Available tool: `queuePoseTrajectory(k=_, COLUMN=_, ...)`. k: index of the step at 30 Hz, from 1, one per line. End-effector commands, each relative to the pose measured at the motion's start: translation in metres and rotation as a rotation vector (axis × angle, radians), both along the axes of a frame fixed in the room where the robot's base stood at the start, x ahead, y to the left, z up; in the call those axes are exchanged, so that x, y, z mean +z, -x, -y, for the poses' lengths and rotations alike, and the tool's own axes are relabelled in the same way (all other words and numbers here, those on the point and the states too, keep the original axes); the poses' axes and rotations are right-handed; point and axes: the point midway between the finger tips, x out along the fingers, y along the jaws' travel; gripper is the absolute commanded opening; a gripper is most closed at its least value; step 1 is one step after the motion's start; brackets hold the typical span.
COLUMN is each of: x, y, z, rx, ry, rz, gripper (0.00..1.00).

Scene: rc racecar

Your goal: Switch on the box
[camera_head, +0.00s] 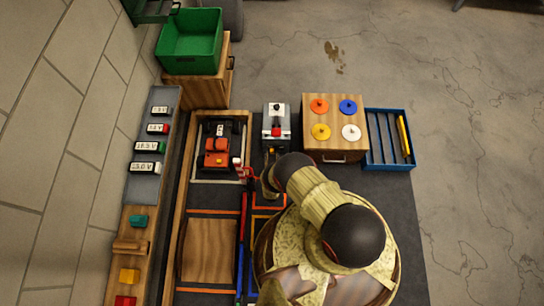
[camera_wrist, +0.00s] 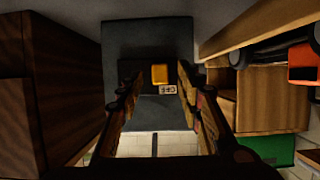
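The box (camera_head: 286,120) is grey with a red knob and a black knob on top, and stands just beyond my gripper in the head view. In the wrist view a yellow-orange switch (camera_wrist: 160,74) sits on a dark face, with a small pale label (camera_wrist: 168,90) beside it that seems to read OFF. My gripper (camera_wrist: 155,82) is open. Its fingers stand on the left and right of the switch, with nothing held between them; I cannot tell if they touch the box. In the head view my arm partly covers my gripper (camera_head: 269,178).
A wooden cabinet (camera_head: 333,148) with coloured round knobs and a blue tray (camera_head: 388,163) stand right of the box. An orange toy car (camera_head: 216,152) lies in a wooden frame on the left. A green crate (camera_head: 190,42) stands behind. Labelled blocks line the left shelf (camera_head: 150,186).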

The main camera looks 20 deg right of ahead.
Motion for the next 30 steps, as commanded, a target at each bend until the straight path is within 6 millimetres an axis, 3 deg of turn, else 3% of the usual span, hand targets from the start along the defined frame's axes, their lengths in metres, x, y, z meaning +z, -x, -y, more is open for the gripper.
queuePoseTrajectory(k=6, x=-0.007, y=-0.016, z=0.005, rx=0.001, ry=-0.001, rz=0.001, gripper=0.36)
queuePoseTrajectory(k=14, x=-0.006, y=-0.017, z=0.005, rx=0.001, ry=0.000, rz=0.000, gripper=0.36)
queuePoseTrajectory(k=30, x=-0.006, y=-0.017, z=0.005, rx=0.001, ry=0.000, rz=0.001, gripper=0.07)
